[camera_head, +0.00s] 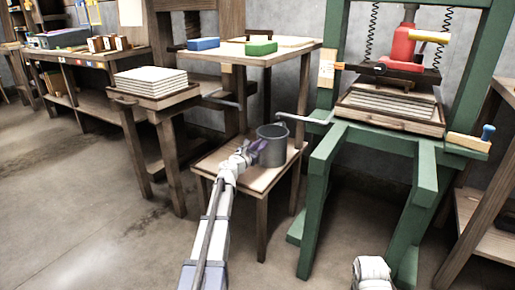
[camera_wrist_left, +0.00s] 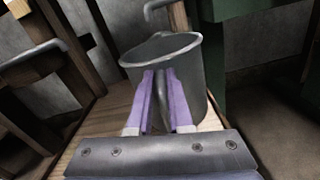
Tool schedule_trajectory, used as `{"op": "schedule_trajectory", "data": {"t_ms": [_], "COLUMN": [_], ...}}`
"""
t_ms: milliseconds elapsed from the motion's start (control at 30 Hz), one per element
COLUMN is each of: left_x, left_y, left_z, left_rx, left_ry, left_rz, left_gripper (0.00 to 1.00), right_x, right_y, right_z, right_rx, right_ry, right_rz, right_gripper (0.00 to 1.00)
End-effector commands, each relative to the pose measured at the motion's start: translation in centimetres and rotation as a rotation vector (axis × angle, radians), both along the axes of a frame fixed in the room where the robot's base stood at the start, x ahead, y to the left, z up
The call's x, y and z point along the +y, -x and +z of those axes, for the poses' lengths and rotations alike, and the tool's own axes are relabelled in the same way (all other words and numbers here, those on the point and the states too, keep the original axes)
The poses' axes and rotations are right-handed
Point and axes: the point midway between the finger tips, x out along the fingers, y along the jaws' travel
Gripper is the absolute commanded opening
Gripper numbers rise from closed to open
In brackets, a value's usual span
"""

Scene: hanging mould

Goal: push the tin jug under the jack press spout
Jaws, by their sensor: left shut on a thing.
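The grey tin jug (camera_head: 272,148) stands upright on the small low wooden stand (camera_head: 210,165). My left gripper (camera_head: 258,147) reaches it from the front left. In the left wrist view its purple fingers (camera_wrist_left: 161,100) are shut on the near side of the jug (camera_wrist_left: 192,70), apparently on its handle, which they partly hide. The grey spout (camera_head: 300,119) runs left from the green jack press (camera_head: 425,148), and its bent tip appears just above and behind the jug's rim. The spout's bent end (camera_wrist_left: 155,8) also shows beyond the rim in the left wrist view.
A higher wooden table (camera_head: 225,51) with a blue block (camera_head: 203,44) and a green block (camera_head: 261,48) stands behind the stand. The press's green legs (camera_head: 318,200) are close on the right. A tray of white slabs (camera_head: 150,84) is at left. The front-left floor is clear.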

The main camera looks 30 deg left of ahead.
Motion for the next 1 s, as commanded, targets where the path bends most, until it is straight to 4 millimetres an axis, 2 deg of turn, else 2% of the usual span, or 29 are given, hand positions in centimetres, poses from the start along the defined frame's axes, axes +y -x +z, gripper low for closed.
{"op": "schedule_trajectory", "data": {"t_ms": [433, 833, 867, 1000], "left_x": [-0.3, -0.4, -0.4, -0.4], "left_y": [-3.9, -4.5, -4.5, -4.5], "left_z": [0.0, 0.0, 0.0, 0.0], "left_rx": [0.000, 0.000, 0.000, 0.000], "left_ry": [-0.001, -0.001, -0.001, -0.001], "left_rz": [0.000, 0.000, 0.000, 0.000], "left_gripper": [0.00, 0.00, 0.20, 0.35], "right_x": [0.0, 0.0, 0.0, 0.0], "right_y": [0.0, 0.0, 0.0, 0.0], "right_z": [0.0, 0.0, 0.0, 0.0], "right_rx": [0.000, 0.000, 0.000, 0.000], "right_ry": [0.000, 0.000, 0.000, 0.000], "right_rz": [0.000, 0.000, 0.000, 0.000], "right_gripper": [0.50, 0.50, 0.50, 0.50]}}
